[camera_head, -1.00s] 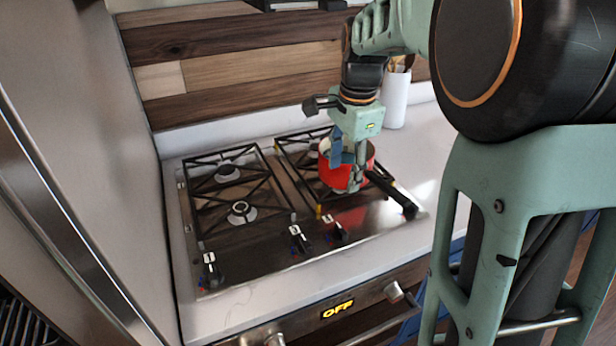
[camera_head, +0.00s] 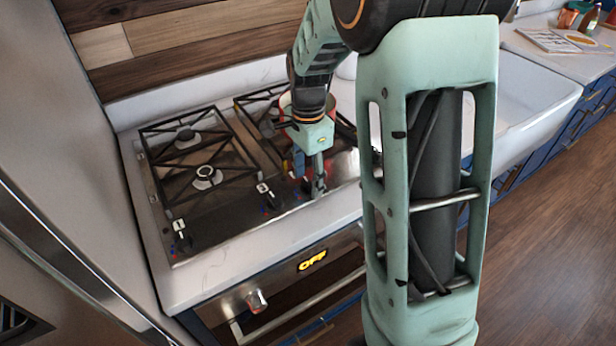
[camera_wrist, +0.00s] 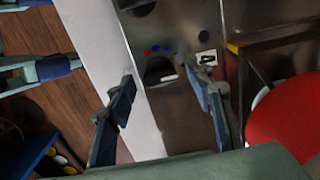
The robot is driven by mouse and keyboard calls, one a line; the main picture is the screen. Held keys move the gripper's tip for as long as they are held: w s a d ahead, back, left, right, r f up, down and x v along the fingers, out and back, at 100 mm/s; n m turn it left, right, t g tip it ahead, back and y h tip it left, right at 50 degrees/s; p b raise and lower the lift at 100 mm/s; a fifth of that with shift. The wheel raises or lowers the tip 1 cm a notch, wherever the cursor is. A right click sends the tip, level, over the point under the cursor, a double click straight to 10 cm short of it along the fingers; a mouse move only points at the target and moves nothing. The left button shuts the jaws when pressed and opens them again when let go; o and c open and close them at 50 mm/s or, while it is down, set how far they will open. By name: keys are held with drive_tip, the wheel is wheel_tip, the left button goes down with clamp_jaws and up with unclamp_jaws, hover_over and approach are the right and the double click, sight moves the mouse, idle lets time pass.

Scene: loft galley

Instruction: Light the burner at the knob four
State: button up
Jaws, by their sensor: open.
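Knob four (camera_wrist: 160,70) is a dark knob on the steel cooktop's front strip, beside a white label "4" (camera_wrist: 206,57) and small red and blue dots. My gripper (camera_wrist: 158,80) is open, its two fingers on either side of the knob in the wrist view. I cannot tell whether they touch it. In the head view my gripper (camera_head: 318,188) points down at the cooktop's front right and hides most of this knob. The burner by it is largely hidden by my arm and a red pot (camera_wrist: 285,115).
The red pot also shows behind my gripper in the head view (camera_head: 287,104). Other knobs sit at the front left (camera_head: 182,240) and front middle (camera_head: 268,198) of the cooktop (camera_head: 225,222). An oven display (camera_head: 312,260) reads OFF. A sink (camera_head: 530,90) lies to the right.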

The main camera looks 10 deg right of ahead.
drive_tip(key=c, duration=1.2)
drive_tip(key=shift+o, duration=0.2)
